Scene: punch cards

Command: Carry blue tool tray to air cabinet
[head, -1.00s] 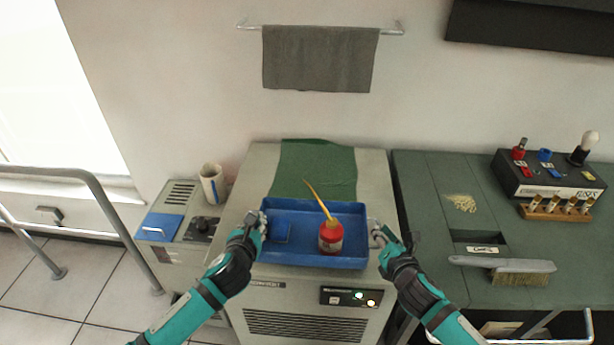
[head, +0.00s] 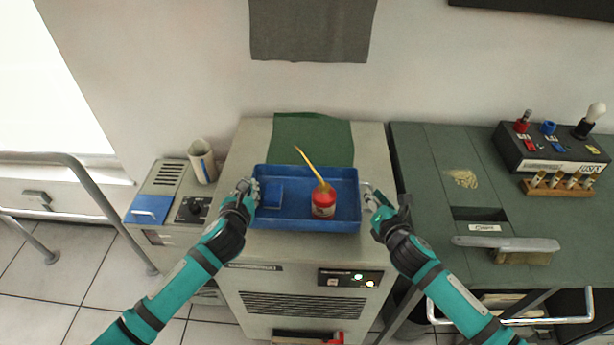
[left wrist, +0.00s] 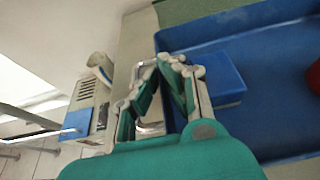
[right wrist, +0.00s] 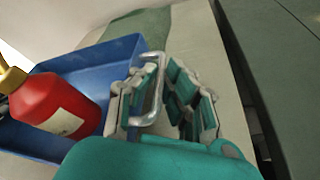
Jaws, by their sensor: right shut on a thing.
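The blue tool tray (head: 335,180) lies level on top of the grey air cabinet (head: 235,160). In it are a red bottle (head: 323,203) with a yellow spout and a small blue box (head: 273,195). My left gripper (head: 250,190) is at the tray's left handle, which also shows in the left wrist view (left wrist: 150,128). Its fingers (left wrist: 165,85) stand apart around the handle. My right gripper (head: 374,196) is shut on the tray's right handle (right wrist: 155,95). The underside of the tray is hidden.
A green cloth (head: 315,135) lies behind the tray. A lower unit with a cup (head: 202,160) stands left. The green bench (head: 430,170) at right carries a brush (head: 500,245), a fuse box (head: 550,150) and a fuse rack (head: 562,188). A handrail (head: 95,205) stands far left.

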